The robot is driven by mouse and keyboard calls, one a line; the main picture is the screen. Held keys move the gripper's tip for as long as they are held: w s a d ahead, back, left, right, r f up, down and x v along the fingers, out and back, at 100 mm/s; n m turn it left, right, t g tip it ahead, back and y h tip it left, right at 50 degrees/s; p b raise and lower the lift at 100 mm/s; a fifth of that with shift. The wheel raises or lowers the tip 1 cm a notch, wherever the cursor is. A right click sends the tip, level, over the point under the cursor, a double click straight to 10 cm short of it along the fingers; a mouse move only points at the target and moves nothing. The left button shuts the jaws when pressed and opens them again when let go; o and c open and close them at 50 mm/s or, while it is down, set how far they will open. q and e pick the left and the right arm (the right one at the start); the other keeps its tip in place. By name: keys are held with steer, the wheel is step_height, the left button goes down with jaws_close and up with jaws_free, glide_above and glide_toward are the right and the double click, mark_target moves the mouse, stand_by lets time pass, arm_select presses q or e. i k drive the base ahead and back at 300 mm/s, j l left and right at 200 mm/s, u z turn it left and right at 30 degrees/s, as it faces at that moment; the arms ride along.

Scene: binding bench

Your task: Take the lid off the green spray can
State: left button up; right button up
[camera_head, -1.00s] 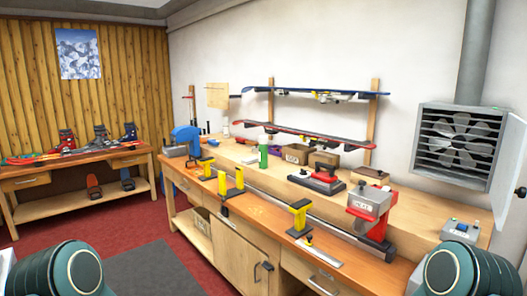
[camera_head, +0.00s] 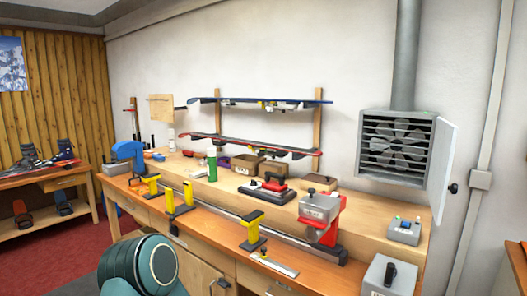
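The green spray can (camera_head: 212,168) stands upright on the raised back shelf of the bench, left of the cardboard boxes. Its top looks pale or white; the lid is too small to make out clearly. Neither of my grippers is in view. Only a rounded teal part of my own arm shows at the bottom, well in front of the can.
The wooden bench (camera_head: 335,274) carries yellow ski supports (camera_head: 179,201), a blue machine (camera_head: 129,154), a red and grey machine (camera_head: 321,212) and a black and red device (camera_head: 266,190). Skis hang on a wall rack (camera_head: 254,144). A fan box (camera_head: 396,146) hangs at the right.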

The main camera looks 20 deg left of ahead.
mark_target(211, 153)
steer(key=i+j+z, duration=0.15)
steer(key=j+z, duration=0.2)
steer(key=i+j+z, duration=0.1)
steer(key=j+z, duration=0.3)
steer(key=i+j+z, duration=0.1)
steer(key=j+z, duration=0.25)
steer(key=j, duration=0.65)
steer(key=j+z, duration=0.25)
steer(key=j, duration=1.65)
steer(key=k, duration=0.05)
